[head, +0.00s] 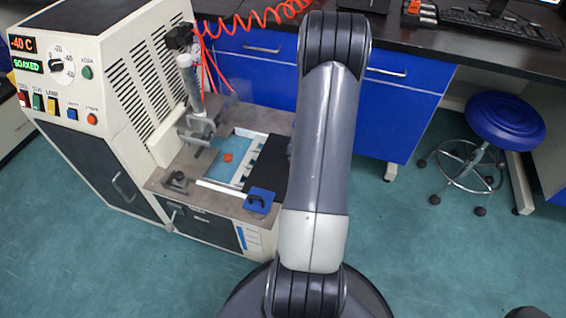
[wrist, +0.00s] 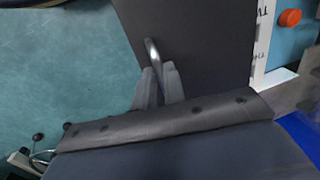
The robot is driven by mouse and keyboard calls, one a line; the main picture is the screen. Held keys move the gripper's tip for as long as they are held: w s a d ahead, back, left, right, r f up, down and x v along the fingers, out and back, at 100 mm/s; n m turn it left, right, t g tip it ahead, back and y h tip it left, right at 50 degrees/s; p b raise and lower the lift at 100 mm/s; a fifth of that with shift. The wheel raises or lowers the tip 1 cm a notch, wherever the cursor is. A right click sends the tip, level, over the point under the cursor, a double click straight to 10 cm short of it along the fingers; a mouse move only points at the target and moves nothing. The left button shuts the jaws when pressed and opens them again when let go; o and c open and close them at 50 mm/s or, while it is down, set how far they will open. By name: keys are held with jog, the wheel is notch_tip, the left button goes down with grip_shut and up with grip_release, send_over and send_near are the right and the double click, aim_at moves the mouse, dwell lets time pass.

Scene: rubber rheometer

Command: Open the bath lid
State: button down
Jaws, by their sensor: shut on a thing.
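The bath lid is a dark flat panel, in the head view (head: 268,165) at the right side of the bath and partly behind my arm. It fills the upper middle of the wrist view (wrist: 200,35). A curved metal handle (wrist: 152,52) stands on it. My gripper (wrist: 158,85) is shut on this handle; in the head view my arm hides the gripper. The bath (head: 213,172) is uncovered on its left part, showing a blue inside. A round orange piece (head: 228,157) shows in it, and in the wrist view (wrist: 290,18) too. I cannot tell the lid's exact tilt.
The cream machine cabinet (head: 125,90) reads -40 C and SOAKED. A metal clamp column (head: 192,90) stands behind the bath, and a blue block (head: 260,199) sits at its front corner. Blue drawers (head: 255,65) are behind; a blue stool (head: 505,120) stands right on open floor.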

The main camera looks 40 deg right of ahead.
jog(key=shift+s+d, duration=0.5)
jog(key=shift+s, duration=0.35)
jog(key=c, duration=1.5)
grip_release()
jog(key=shift+r, duration=0.1)
notch_tip(320, 180, up, 10)
jog(key=s+d+p, duration=0.1)
jog(key=p, duration=0.1)
jog(key=shift+s+r+p, duration=0.25)
jog(key=shift+s+p, duration=0.1)
jog(key=shift+s, duration=0.05)
